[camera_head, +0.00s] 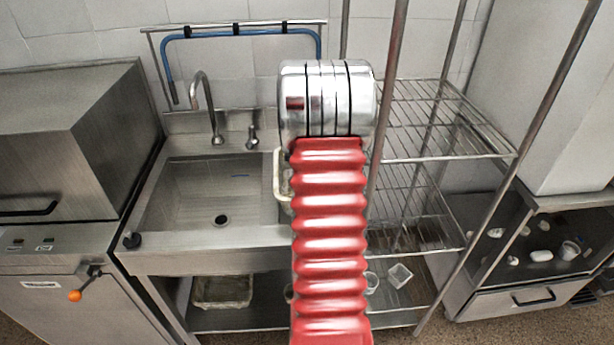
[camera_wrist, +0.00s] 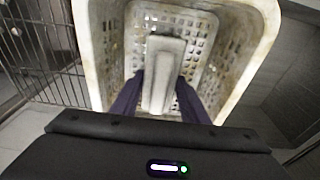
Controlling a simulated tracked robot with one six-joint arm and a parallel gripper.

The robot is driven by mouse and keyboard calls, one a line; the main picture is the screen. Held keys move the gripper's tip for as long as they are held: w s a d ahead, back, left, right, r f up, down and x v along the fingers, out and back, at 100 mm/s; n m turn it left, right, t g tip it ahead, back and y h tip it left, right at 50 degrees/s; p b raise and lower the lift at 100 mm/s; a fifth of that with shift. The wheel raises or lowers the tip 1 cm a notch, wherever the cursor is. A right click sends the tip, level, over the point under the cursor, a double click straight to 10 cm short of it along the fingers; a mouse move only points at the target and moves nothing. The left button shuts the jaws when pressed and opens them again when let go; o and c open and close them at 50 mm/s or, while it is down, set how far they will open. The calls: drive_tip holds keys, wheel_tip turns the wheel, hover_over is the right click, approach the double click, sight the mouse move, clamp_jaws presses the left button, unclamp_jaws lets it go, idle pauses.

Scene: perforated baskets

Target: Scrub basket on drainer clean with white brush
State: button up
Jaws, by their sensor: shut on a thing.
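The white perforated basket (camera_wrist: 232,50) fills much of the wrist view, its opening facing the camera. Brownish stains show on its rim and walls. In the head view only a strip of its pale left rim (camera_head: 279,178) shows beside the sink, the rest being hidden behind my arm. My gripper (camera_wrist: 162,92) has its two dark fingers shut on the white brush (camera_wrist: 166,52). The brush reaches into the basket, in front of the perforated bottom. I cannot tell whether it touches the basket. The gripper and brush are hidden in the head view.
The empty sink (camera_head: 205,195) with its tap (camera_head: 207,105) lies left of the basket. A wire rack (camera_head: 440,120) with metal posts stands to the right. Another basket (camera_head: 222,292) and small containers (camera_head: 399,275) sit on the lower shelf.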

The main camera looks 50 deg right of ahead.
drive_tip(key=shift+s+a+f, duration=0.15)
drive_tip(key=shift+s+a, duration=0.5)
drive_tip(key=shift+a, duration=0.1)
drive_tip(key=shift+w+d, duration=0.3)
drive_tip(key=shift+d, duration=0.25)
drive_tip(key=shift+w+d, duration=0.3)
drive_tip(key=shift+d, duration=0.25)
drive_tip(key=shift+w+d, duration=0.1)
drive_tip(key=shift+d, duration=0.05)
drive_tip(key=shift+w+d+r, duration=0.25)
drive_tip(key=shift+w+d, duration=0.5)
drive_tip(key=shift+d, duration=0.1)
drive_tip(key=shift+r, duration=0.1)
wheel_tip(320, 180, up, 13)
idle(1.0)
